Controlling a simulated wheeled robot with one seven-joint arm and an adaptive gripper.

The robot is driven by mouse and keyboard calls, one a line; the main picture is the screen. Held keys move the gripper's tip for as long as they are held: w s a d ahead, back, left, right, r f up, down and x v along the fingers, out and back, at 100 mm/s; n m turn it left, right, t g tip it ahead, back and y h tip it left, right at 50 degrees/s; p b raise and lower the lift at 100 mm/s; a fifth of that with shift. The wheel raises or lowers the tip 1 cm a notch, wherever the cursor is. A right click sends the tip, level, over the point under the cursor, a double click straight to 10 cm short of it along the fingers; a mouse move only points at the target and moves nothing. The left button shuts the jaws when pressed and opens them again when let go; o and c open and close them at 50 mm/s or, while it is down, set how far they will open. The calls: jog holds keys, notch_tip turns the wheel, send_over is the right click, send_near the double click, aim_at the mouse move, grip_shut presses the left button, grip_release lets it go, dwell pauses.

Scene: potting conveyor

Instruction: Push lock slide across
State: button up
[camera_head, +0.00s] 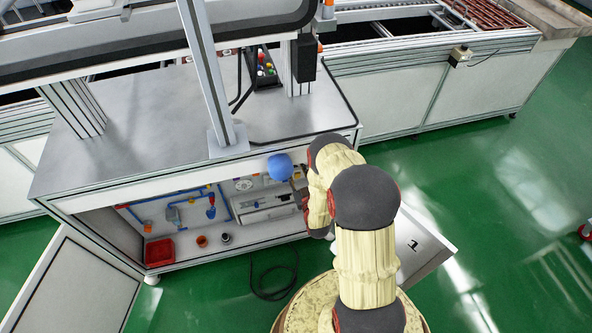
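The open cabinet (208,264) under the steel workbench holds a panel with blue pipes, a round dial (243,184) and a pale horizontal rail fitting (262,214). I cannot make out for certain which part is the lock slide. My arm reaches to the cabinet's right side. My gripper (299,190) shows only as a small dark part at the arm's end, mostly hidden by my wrist. Its fingers cannot be told apart. A blue ball-shaped thing (280,167) shows just left of it, at the bench's front edge; contact is unclear.
A red bin (159,252) and small cups sit on the cabinet floor. A black cable (272,287) lies on the green floor. Open floor lies at right.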

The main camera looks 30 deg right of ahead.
jog(key=v, duration=1.2)
jog(key=shift+f, duration=0.1)
